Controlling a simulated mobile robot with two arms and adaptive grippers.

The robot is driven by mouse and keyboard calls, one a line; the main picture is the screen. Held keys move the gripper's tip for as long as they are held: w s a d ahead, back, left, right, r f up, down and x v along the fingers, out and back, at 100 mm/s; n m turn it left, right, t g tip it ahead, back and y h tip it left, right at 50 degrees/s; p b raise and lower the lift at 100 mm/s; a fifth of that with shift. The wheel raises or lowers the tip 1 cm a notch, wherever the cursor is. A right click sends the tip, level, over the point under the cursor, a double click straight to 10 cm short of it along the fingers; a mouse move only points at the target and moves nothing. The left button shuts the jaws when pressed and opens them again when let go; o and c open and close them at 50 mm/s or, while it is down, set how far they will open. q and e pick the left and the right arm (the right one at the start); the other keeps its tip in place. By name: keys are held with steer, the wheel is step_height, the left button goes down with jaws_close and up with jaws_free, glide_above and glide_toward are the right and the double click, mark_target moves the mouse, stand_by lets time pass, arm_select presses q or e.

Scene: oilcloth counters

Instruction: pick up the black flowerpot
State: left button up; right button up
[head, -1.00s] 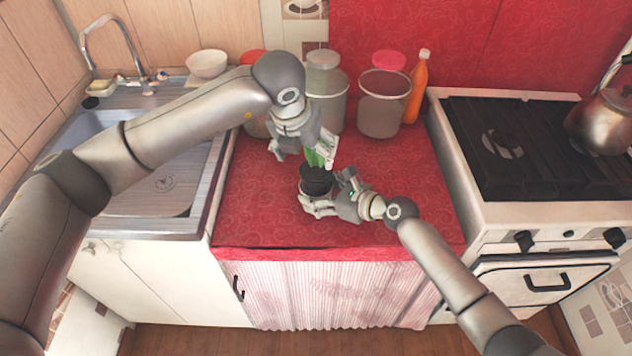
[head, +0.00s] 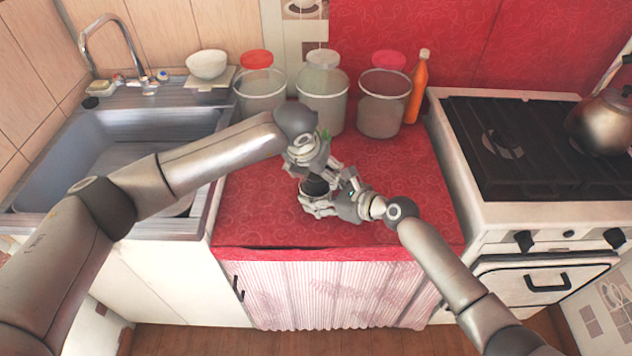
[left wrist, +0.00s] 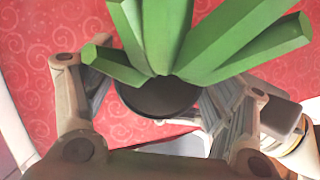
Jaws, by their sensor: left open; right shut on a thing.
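The black flowerpot (head: 315,187) is near the middle of the red counter, partly covered by both hands. My right gripper (head: 322,204) is shut on it from the front right. My left gripper (head: 317,172) is at the pot from above and behind. In the left wrist view the dark pot (left wrist: 158,98) lies between the open fingers of my left gripper (left wrist: 155,108). Thick green leaves (left wrist: 165,40) fan out over the pot in that view. I cannot tell whether the left fingers touch the pot.
Several lidded containers, one of them the middle canister (head: 323,98), and an orange bottle (head: 417,88) stand along the back. The sink (head: 75,140) is left, the stove (head: 520,190) with a kettle (head: 602,120) right. The red counter (head: 410,190) is clear right of the hands.

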arm_select(q)
steer(key=shift+w+d+f, duration=0.1)
steer(key=shift+w+f, duration=0.2)
steer(key=shift+f, duration=0.3)
arm_select(e)
steer(key=shift+f, duration=0.1)
arm_select(q)
steer(key=shift+r, duration=0.1)
steer(key=c, duration=1)
steer(key=shift+o, duration=0.2)
step_height(320, 180, up, 10)
arm_select(e)
steer(key=o, duration=1.1)
steer(key=shift+o, duration=0.2)
